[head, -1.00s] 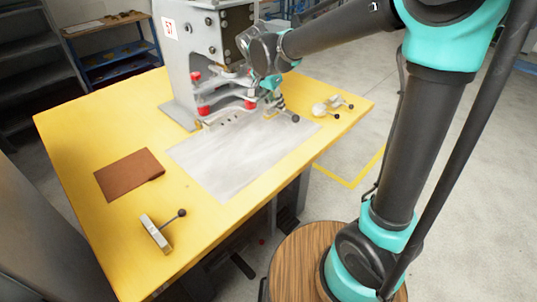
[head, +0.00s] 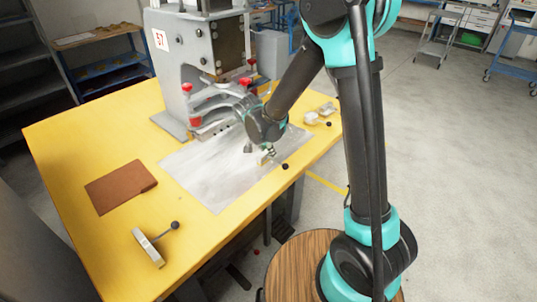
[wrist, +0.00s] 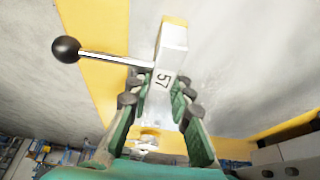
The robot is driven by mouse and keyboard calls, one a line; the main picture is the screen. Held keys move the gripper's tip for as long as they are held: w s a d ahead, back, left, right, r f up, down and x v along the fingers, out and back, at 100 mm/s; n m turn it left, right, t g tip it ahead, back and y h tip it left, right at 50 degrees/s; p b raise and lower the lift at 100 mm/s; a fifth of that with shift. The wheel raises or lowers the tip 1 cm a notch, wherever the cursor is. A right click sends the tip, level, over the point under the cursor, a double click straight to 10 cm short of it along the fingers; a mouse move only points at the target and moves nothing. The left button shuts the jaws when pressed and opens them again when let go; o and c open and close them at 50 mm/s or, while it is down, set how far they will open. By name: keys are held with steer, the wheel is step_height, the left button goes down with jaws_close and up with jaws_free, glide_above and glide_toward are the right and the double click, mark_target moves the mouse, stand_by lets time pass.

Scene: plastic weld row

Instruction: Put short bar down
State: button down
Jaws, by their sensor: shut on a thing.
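The short bar (wrist: 168,70) is a pale metal block marked 57, with a thin rod ending in a black ball (wrist: 66,49). My gripper (wrist: 157,100) is shut on it, a pad on each side in the wrist view. In the head view my gripper (head: 266,154) is over the front right part of the grey sheet on the yellow table, and the bar's black ball (head: 285,166) sticks out to the right. The bar's body is mostly hidden there. I cannot tell whether the bar touches the sheet.
A press marked 57 (head: 200,62) stands behind the grey sheet (head: 205,180). A similar, longer bar (head: 148,248) lies at the table's front left. A brown folder (head: 120,187) lies at left. Small knobbed parts (head: 316,118) sit at the right edge.

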steer(key=shift+f, duration=0.55)
steer(key=shift+f, duration=0.15)
steer(key=c, duration=1.4)
jaws_free()
steer(key=shift+o, duration=0.2)
